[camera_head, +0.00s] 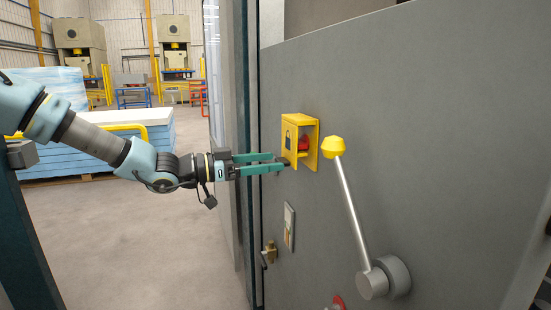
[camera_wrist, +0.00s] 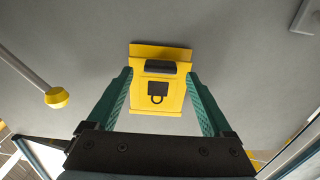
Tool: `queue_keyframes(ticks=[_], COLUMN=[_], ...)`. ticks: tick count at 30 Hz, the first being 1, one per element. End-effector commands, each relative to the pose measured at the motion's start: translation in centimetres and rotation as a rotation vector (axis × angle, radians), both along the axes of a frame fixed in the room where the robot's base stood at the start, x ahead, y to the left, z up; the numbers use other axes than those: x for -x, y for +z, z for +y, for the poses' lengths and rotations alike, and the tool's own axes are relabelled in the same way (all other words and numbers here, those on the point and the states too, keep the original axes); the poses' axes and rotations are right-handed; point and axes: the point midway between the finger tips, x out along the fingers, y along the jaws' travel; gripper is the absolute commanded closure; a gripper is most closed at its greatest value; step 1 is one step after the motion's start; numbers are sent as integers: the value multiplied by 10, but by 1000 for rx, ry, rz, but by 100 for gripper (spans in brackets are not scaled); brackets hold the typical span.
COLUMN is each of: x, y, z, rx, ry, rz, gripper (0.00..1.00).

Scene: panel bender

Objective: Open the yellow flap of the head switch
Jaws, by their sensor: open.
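The yellow flap (camera_head: 291,143) carries a padlock mark and hangs down over the front of the yellow housing of the head switch (camera_head: 314,140) on the grey panel. A red part (camera_head: 304,143) shows inside through the housing's side. My gripper (camera_head: 281,161) is open and empty, at the lower part of the flap. In the wrist view the flap (camera_wrist: 158,92) faces the camera between the two green fingers of my gripper (camera_wrist: 160,84), one on each side. I cannot tell whether a finger touches it.
A lever with a yellow knob (camera_head: 333,147) stands just right of the switch; its knob shows in the wrist view (camera_wrist: 57,97). A small plate (camera_head: 289,225) and a brass fitting (camera_head: 269,252) sit below. Stacked blue-white sheets (camera_head: 120,150) stand behind my arm. The floor between is clear.

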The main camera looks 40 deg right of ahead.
Motion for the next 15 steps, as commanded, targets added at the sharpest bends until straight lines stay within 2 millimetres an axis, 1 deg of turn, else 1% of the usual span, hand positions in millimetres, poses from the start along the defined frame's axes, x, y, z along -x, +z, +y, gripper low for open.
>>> queue_keyframes(ticks=[1,3,6,15], x=[3,5,7,8], y=[2,1,1,0], z=[-7,-13,-19,-21], rx=[2,1,1,-1], ry=[-2,-1,0,1], rz=[1,0,-1,-1], gripper=[15,15,15,15])
